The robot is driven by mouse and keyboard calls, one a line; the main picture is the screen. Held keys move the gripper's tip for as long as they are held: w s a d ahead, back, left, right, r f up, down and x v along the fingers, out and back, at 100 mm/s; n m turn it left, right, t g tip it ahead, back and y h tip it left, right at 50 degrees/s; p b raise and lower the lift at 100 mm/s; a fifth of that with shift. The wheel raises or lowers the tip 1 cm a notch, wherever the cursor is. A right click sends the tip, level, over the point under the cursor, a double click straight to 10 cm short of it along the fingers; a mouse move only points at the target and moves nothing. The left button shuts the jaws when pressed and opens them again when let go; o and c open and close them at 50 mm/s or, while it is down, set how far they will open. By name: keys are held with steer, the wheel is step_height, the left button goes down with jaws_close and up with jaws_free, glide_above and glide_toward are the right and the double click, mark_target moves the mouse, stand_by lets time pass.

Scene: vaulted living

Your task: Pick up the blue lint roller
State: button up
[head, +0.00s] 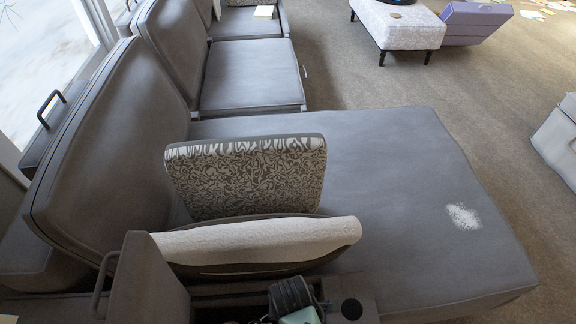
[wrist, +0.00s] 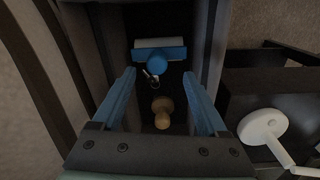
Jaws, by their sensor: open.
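The blue lint roller (wrist: 160,54) lies in a dark, narrow compartment in the wrist view, at the upper middle. It has a pale roller strip along its far side and a rounded blue end facing the camera. My gripper (wrist: 159,74) is open, with its two blue fingers pointing into the compartment and nothing held between them. The roller appears beyond the fingertips, roughly centred between them; I cannot tell the exact gap. The head view does not show the roller.
Keys (wrist: 151,76) lie just nearer than the roller, and a wooden knobbed object (wrist: 162,112) lies between the fingers. Compartment walls stand close on both sides. A white round-headed object (wrist: 262,126) is at right. A patterned cushion (head: 245,175) and a white cushion (head: 258,240) stand on the grey sofa (head: 390,190).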

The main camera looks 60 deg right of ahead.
steer(key=f, duration=0.2)
steer(key=f+b, duration=0.1)
steer(key=f, duration=0.2)
steer(key=f+b, duration=0.1)
steer(key=f, duration=0.2)
steer(key=shift+w+d+f, duration=0.1)
steer(key=shift+w+d, duration=0.1)
steer(key=shift+w, duration=0.2)
jaws_close()
stand_by(1.0)
